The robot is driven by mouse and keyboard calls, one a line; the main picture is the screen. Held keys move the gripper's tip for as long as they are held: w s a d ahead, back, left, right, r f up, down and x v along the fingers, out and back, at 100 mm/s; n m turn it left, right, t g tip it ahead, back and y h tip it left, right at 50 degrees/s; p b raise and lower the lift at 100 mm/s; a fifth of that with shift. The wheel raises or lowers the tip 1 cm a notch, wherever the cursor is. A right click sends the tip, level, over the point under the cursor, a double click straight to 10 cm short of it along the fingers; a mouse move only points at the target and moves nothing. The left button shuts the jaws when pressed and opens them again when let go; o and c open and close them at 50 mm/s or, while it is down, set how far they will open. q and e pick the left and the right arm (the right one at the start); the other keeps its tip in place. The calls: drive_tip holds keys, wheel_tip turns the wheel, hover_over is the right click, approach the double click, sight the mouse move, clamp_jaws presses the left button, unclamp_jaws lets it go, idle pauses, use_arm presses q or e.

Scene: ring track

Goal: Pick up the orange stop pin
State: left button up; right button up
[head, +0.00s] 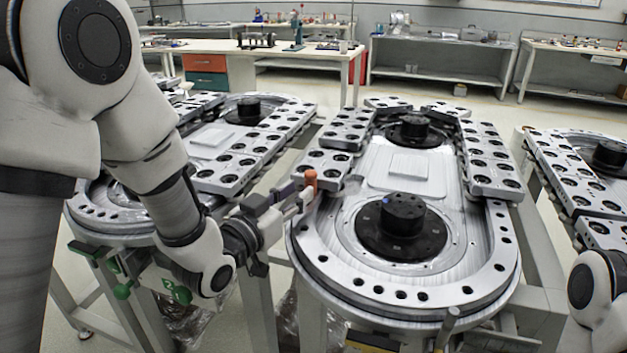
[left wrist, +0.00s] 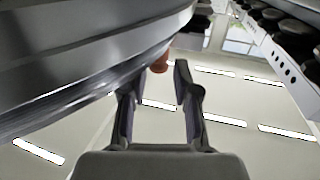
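The orange stop pin (head: 311,180) stands upright at the left edge of the middle ring track (head: 330,262), beside the grey carrier blocks. My left gripper (head: 298,195) reaches in from the left, close to the pin on its left side. In the left wrist view the two fingers of my left gripper (left wrist: 155,85) are apart with a gap between them. The pin (left wrist: 161,60) shows just beyond the fingertips, partly hidden by the track's edge. I cannot tell whether a finger touches it. My right gripper is out of view.
Grey blocks with dark holes (head: 325,165) line the track near the pin. A black round hub (head: 403,215) stands inside the ring. Another track (head: 103,212) lies to the left, and one more (head: 590,160) to the right. Workbenches stand at the back.

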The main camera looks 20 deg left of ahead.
sight(307, 183)
use_arm(q)
drive_tip(key=x, duration=0.4)
clamp_jaws()
drive_tip(key=shift+r, duration=0.15)
